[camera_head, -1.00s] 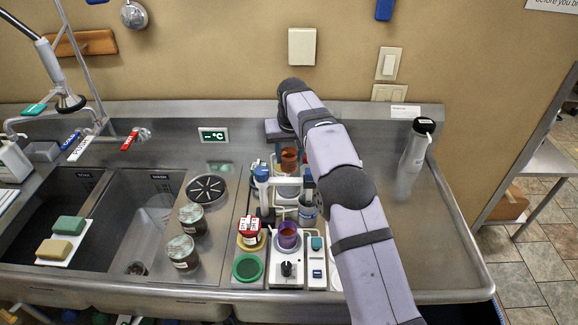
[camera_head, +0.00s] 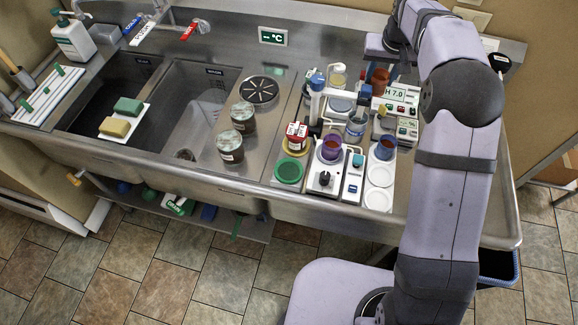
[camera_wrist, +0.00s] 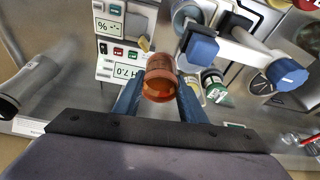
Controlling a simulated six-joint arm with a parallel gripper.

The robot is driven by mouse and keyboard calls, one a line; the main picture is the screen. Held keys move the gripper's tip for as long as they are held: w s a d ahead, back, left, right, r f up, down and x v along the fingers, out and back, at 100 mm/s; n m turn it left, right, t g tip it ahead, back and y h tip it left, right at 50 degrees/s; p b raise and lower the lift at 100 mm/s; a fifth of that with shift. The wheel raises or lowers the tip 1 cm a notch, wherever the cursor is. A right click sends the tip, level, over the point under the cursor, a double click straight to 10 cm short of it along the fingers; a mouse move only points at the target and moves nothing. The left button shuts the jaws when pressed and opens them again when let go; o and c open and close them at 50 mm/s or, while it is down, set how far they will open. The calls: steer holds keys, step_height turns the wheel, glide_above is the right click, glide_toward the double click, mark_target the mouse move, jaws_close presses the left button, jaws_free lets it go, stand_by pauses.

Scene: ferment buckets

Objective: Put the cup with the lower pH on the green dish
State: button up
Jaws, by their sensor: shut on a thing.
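My gripper (camera_wrist: 160,92) is shut on an orange-brown cup (camera_wrist: 160,77) with amber liquid. In the head view this cup (camera_head: 380,79) is at the back right, by the pH meter (camera_head: 400,97), which reads 7.0. I cannot tell whether the cup touches anything below. The green dish (camera_head: 288,171) is empty at the front left of the equipment. A purple cup (camera_head: 331,149) with orange-brown liquid stands on a white device with a knob. A blue cup (camera_head: 385,148) with orange-brown contents stands at the right, above white round pads (camera_head: 379,174).
A blue-and-white stand (camera_head: 317,85) rises between the gripper and the green dish. Two dark jars (camera_head: 230,147) stand left of the dish. The sinks lie further left.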

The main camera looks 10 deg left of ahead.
steer(key=s+d+p, duration=0.3)
steer(key=s+d, duration=0.2)
steer(key=s, duration=0.4)
steer(key=s+a+n+b, duration=0.2)
steer(key=s+a+b, duration=0.2)
steer(key=s+a, duration=0.65)
steer(key=s+a+n+b, duration=0.1)
steer(key=s+a+b, duration=0.45)
steer(key=a, duration=0.75)
steer(key=shift+y, duration=0.4)
steer(key=shift+s+a+f+p, duration=0.15)
steer(key=shift+f+p, duration=0.45)
steer(key=shift+f, duration=0.95)
steer(key=shift+s+d+f+p, duration=0.15)
steer(key=shift+f+p, duration=0.4)
steer(key=shift+f, duration=1)
steer(key=shift+s+a+f+p, duration=0.15)
steer(key=shift+f+p, duration=0.45)
steer(key=shift+f, duration=0.95)
steer(key=shift+f, duration=0.1)
steer(key=shift+f, duration=0.15)
steer(key=o, duration=1.1)
